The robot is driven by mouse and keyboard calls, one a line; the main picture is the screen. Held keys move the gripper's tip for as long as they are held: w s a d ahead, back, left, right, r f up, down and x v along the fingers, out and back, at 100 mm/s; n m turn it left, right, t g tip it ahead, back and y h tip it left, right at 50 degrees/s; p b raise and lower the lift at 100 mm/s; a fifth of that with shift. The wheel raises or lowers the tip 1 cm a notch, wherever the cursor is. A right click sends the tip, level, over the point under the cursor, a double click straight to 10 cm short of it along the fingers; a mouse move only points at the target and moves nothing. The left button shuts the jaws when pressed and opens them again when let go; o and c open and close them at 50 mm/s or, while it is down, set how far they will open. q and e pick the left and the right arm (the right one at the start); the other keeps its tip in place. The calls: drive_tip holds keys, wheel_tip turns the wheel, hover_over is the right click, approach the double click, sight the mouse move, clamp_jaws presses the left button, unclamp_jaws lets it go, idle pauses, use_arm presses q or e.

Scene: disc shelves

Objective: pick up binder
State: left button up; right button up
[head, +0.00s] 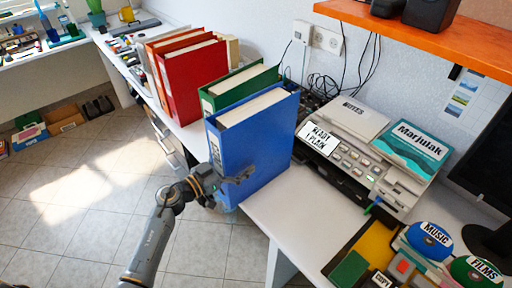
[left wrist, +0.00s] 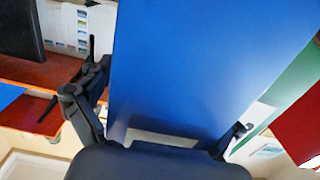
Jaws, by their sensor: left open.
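A blue binder (head: 252,143) stands upright on the white desk, nearest to me in a row of binders. My left gripper (head: 230,178) is at its lower part, close to the desk's edge. In the left wrist view the blue binder (left wrist: 195,65) fills the middle, between the two spread fingers of my left gripper (left wrist: 160,115). The gripper is open, with one finger on each side of the binder; whether either finger touches it I cannot tell. My right gripper is not in view.
A green binder (head: 238,84) stands right behind the blue one, and red binders (head: 194,80) stand farther back. A printer (head: 352,150) is to the right on the desk. An orange shelf (head: 420,32) hangs above. The tiled floor (head: 100,205) at left is clear.

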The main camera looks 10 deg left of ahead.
use_arm(q)
drive_tip(key=c, duration=1.6)
drive_tip(key=shift+w+r, duration=0.1)
drive_tip(key=shift+r, duration=0.05)
drive_tip(key=shift+c, duration=1.3)
